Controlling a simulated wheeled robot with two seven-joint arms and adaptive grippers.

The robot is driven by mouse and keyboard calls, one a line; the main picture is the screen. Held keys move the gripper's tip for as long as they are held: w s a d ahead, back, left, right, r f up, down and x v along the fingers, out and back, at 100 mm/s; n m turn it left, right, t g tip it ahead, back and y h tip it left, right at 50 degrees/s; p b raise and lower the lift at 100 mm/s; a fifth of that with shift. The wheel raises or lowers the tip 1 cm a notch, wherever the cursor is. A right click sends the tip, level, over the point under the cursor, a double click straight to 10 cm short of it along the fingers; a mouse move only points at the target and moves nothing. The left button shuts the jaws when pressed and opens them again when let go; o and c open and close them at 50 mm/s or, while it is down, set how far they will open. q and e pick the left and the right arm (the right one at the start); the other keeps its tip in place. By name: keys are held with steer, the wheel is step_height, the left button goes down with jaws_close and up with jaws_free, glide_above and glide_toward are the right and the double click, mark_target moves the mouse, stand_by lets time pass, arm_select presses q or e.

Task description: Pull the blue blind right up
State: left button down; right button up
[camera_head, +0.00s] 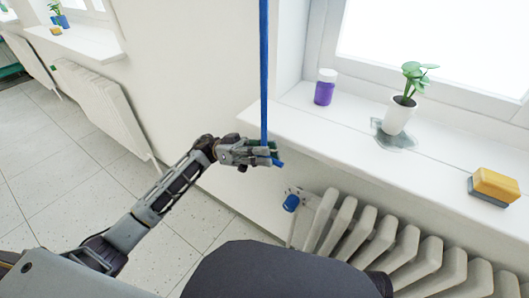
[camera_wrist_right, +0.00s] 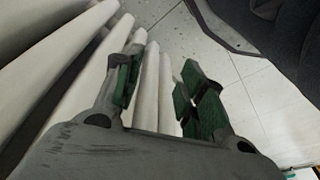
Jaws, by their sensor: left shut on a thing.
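A blue strip (camera_head: 264,70), a cord or the edge of the blue blind, hangs straight down from the top of the head view. I cannot tell which of the two it is. My left gripper (camera_head: 268,152) is shut on its lower part, just in front of the sill's left end, and a short blue end shows below the fingers. The rest of the blind is above the picture. My right gripper (camera_wrist_right: 155,95) shows only in the right wrist view. Its green-padded fingers are apart and nothing is between them, close to the radiator.
A white sill (camera_head: 330,130) holds a purple jar (camera_head: 324,88), a potted plant (camera_head: 399,115) in a wet patch and a yellow sponge (camera_head: 495,186). Tiled floor is open at left.

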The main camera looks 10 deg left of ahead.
arm_select(q)
steer(key=shift+w+r, duration=0.2)
steer(key=shift+r, duration=0.2)
arm_select(e)
steer(key=shift+s+d+f, duration=0.1)
steer(key=shift+d+f, duration=0.05)
steer(key=shift+f, duration=0.3)
arm_select(q)
steer(key=c, duration=1.5)
jaws_free()
steer(key=shift+o, duration=0.2)
steer(key=shift+f, duration=0.1)
steer(key=shift+f, duration=0.2)
arm_select(e)
steer(key=shift+f, duration=0.25)
arm_select(q)
steer(key=w+a+f+b, duration=0.3)
steer(key=a+f, duration=0.6)
steer(key=a, duration=0.3)
steer(key=shift+w+a+f, duration=0.15)
steer(key=shift+f, duration=0.2)
arm_select(e)
steer(key=x, duration=0.3)
steer(key=shift+s+d+f, duration=0.15)
steer(key=shift+s+f, duration=0.1)
